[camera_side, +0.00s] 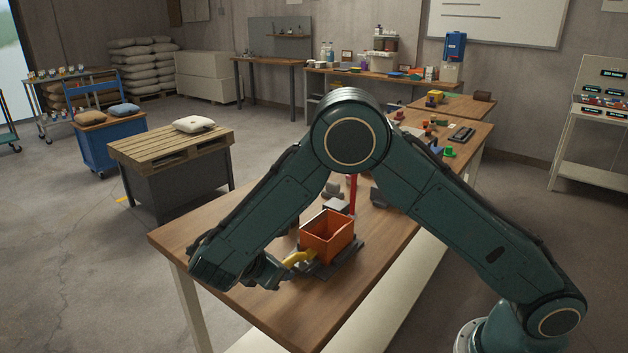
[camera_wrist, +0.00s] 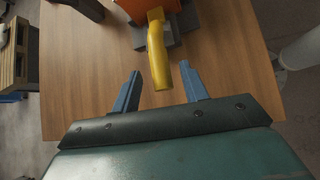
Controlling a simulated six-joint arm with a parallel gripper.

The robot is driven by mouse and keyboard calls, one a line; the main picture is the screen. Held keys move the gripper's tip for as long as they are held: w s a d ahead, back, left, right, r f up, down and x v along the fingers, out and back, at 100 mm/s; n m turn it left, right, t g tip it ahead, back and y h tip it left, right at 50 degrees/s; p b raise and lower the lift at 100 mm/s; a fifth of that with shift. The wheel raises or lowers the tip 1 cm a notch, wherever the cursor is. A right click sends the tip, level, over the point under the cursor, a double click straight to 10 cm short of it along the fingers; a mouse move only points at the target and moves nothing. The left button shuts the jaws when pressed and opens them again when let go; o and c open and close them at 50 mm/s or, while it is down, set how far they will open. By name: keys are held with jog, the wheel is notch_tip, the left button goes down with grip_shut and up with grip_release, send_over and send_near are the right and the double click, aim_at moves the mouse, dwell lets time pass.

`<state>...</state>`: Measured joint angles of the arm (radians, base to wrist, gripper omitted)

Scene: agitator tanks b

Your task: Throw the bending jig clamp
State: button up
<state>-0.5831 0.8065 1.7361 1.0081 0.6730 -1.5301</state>
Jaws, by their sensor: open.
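An orange open-topped box-like fixture (camera_side: 327,237) stands on a dark grey base (camera_side: 345,257) on the wooden table. A yellow handle (camera_side: 299,258) sticks out from its near side toward my gripper (camera_side: 270,273). In the wrist view the handle (camera_wrist: 157,52) reaches down from the orange part (camera_wrist: 194,12), its free end between my blue fingers (camera_wrist: 160,72). My gripper is open, with visible gaps on both sides of the handle. I cannot tell whether the fingers are level with it. A red upright post (camera_side: 352,194) stands behind the box. Which part is the clamp is not clear.
Grey blocks (camera_side: 335,203) sit behind the box, partly hidden by my arm. Several small coloured items lie at the table's far end. A pallet stand (camera_side: 172,147) stands apart at left.

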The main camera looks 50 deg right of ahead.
jog(key=v, duration=1.1)
jog(key=shift+a+r, duration=0.15)
jog(key=shift+r, duration=0.1)
jog(key=s+d+r+m+t+y, duration=0.1)
jog(key=s+d+r+m+y, duration=0.55)
jog(key=d+r, duration=0.6)
jog(key=s+d+m+t+y, duration=0.2)
jog(key=s+m, duration=0.8)
jog(key=s, duration=0.9)
jog(key=shift+d+t, duration=0.5)
jog(key=shift+r+m+y, duration=0.1)
jog(key=shift+m+y, duration=0.15)
